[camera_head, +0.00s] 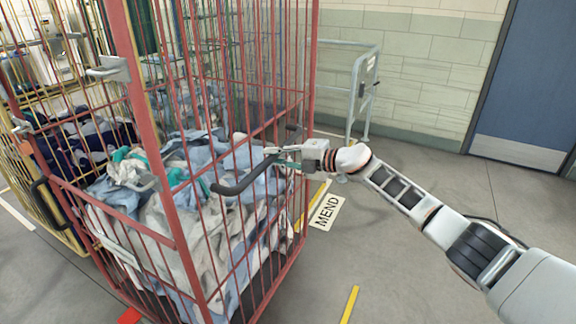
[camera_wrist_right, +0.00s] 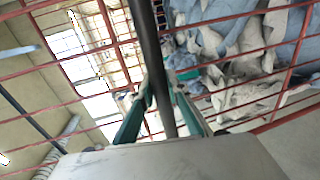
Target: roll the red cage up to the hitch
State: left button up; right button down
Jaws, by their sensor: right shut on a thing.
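The red cage (camera_head: 144,100) stands upright at the left and middle of the head view, filled with crumpled blue, grey and white cloth. A dark handle bar (camera_head: 240,186) sticks out on its near right side. My right gripper (camera_head: 272,151) reaches in from the right and is shut on this handle. In the right wrist view, the dark bar (camera_wrist_right: 152,60) runs between the two green-edged fingers (camera_wrist_right: 160,100), with red cage bars behind. My left gripper is not in view. I cannot see a hitch clearly.
A yellow cage (camera_head: 40,215) with dark cloth stands close on the left. A floor sign reading MEND (camera_head: 327,212) lies right of the red cage. A grey rail frame (camera_head: 362,90) stands by the tiled wall, near a blue door (camera_head: 532,80). Floor at the right is clear.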

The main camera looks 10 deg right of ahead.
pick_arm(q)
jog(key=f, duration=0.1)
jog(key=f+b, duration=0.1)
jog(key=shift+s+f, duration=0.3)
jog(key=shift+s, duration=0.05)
pick_arm(e)
jog(key=x, duration=0.4)
jog(key=shift+a+r, duration=0.1)
jog(key=shift+r, duration=0.35)
jog(key=c, duration=1.9)
grip_release()
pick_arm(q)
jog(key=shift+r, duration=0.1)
pick_arm(e)
send_near(256, 152)
jog(key=v, duration=0.4)
jog(key=shift+s, duration=0.15)
